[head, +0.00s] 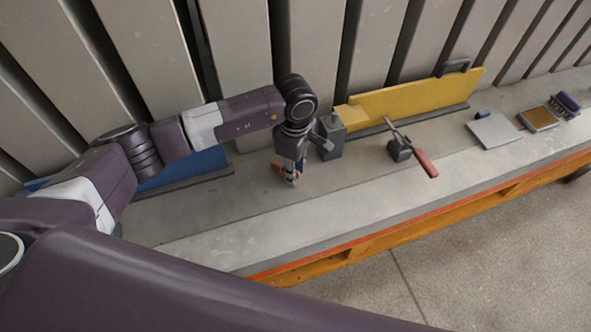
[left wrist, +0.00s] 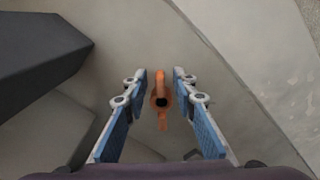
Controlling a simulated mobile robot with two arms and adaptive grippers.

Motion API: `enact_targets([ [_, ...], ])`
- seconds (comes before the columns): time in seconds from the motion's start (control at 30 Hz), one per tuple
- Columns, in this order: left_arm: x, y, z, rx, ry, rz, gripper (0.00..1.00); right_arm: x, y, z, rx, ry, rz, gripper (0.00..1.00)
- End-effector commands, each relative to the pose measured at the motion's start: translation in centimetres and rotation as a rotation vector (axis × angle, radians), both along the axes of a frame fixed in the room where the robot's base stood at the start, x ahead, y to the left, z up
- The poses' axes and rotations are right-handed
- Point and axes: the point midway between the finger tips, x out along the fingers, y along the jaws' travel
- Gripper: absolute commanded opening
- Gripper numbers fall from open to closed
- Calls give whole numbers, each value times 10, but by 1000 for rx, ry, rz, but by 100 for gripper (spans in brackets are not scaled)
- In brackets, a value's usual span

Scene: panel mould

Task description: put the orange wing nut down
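The orange wing nut (left wrist: 161,98) shows in the left wrist view between the two blue-padded fingers of my left gripper (left wrist: 161,78). A narrow gap shows between the nut and each finger, so the gripper looks open around it. In the head view my left gripper (head: 290,178) points down, low over the grey bench (head: 225,208), with a bit of orange at its fingers. I cannot tell exactly how the nut rests on the surface. My right gripper is not in view.
A grey block (head: 332,137) stands close right of the gripper. A blue panel (head: 185,168) lies left. The bench's front strip is clear.

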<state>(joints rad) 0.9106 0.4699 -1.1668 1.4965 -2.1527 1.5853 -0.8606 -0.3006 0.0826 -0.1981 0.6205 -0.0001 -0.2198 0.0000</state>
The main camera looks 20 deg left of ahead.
Motion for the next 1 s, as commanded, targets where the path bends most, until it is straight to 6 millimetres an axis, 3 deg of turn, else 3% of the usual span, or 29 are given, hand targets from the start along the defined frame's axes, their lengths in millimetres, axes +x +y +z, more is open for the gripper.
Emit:
enact_targets([
  [0.13, 0, 0, 5, 0, 0, 0, 25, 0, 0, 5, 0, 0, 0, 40],
  [0.23, 2, 0, 14, -1, -6, 0, 25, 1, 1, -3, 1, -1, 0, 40],
  [0.7, 1, 0, 107, 0, -4, -1, 25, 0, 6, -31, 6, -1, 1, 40],
  [1.0, 0, 0, 124, 0, -1, 0, 25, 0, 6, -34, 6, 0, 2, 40],
])
